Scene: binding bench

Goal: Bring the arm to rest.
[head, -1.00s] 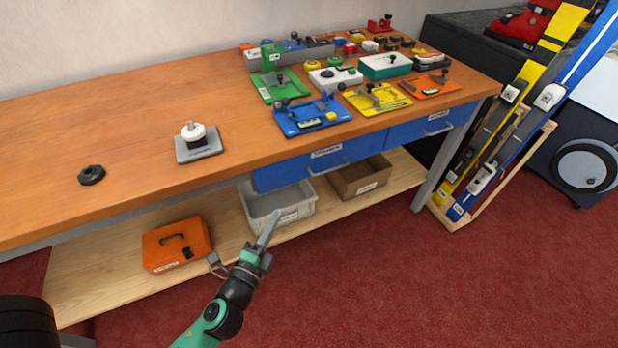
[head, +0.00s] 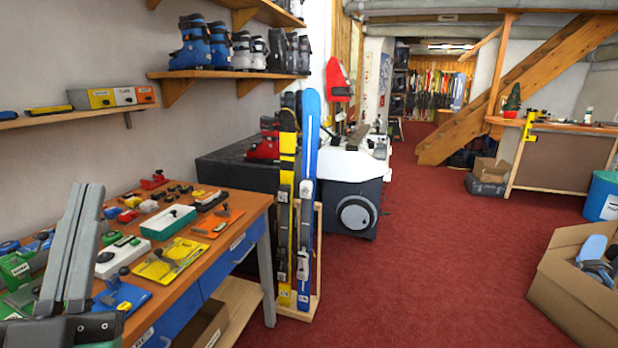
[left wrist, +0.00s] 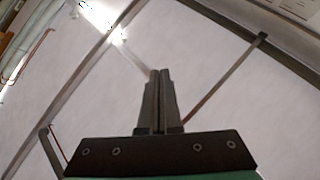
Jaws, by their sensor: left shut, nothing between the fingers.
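My left gripper (head: 87,195) is raised at the left of the head view, its grey fingers pointing up. It stands in front of the bench and hides part of the things on it. In the left wrist view the gripper (left wrist: 160,74) has its fingers together with nothing between them, against a pale ceiling. My right gripper is not in view.
The wooden bench (head: 262,198) holds a yellow plate (head: 157,270), a teal-and-white box (head: 168,222) and other small parts. Skis (head: 306,165) stand in a rack beyond its end. A cardboard box (head: 570,295) is at the right. Red carpet between is clear.

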